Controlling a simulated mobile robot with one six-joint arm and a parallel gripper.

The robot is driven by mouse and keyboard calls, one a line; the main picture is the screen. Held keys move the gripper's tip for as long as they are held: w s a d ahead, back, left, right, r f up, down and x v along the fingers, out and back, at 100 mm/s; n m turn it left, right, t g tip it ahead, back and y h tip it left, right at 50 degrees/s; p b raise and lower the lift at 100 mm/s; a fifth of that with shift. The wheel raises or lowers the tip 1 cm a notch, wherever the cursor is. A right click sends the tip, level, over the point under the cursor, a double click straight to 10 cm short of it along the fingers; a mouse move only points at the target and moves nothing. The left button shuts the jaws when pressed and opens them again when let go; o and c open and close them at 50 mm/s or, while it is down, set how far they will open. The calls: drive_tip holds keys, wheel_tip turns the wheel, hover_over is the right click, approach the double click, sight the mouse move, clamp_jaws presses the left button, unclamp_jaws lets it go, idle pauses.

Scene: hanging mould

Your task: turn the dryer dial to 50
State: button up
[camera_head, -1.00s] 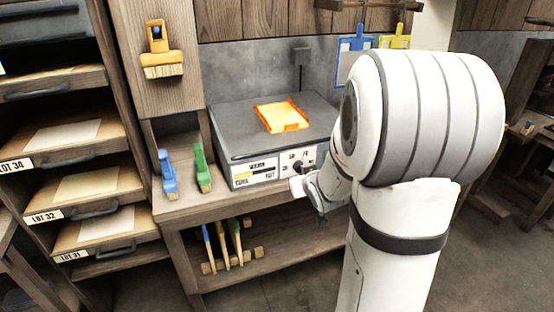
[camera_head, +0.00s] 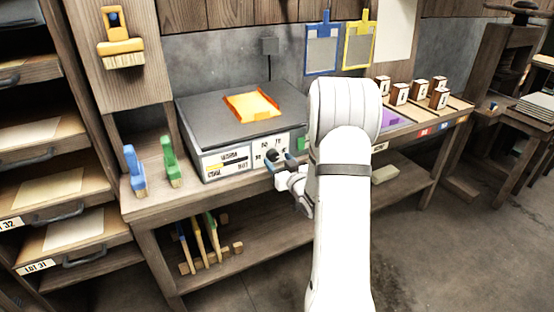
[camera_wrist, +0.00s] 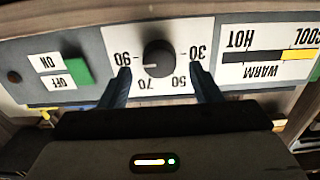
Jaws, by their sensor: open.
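The dryer (camera_head: 205,118) is a grey box with a white front panel on the bench. Its dark round dial (camera_head: 272,156) also shows upside down in the wrist view (camera_wrist: 159,58), ringed by 30, 50, 70 and 90. A pale mark on the knob seems to lie on the 70–90 side, in the picture's lower left. My gripper (camera_head: 280,164) is in front of the dial. In the wrist view its open blue-grey fingers (camera_wrist: 160,70) stand one on each side of the knob with gaps; I cannot tell how far they reach along it.
A green ON/OFF switch (camera_wrist: 78,70) and a HOT–WARM–COOL scale (camera_wrist: 268,57) flank the dial. An orange tray (camera_head: 236,104) lies on the dryer. Blue (camera_head: 134,170) and green (camera_head: 171,160) brushes stand left. Small wooden stamps (camera_head: 400,93) sit right. Drawers (camera_head: 45,190) are far left.

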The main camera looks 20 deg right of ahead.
drive_tip(key=shift+w, duration=0.85)
drive_tip(key=shift+c, duration=0.5)
drive_tip(key=c, duration=0.9)
drive_tip(key=shift+o, duration=0.2)
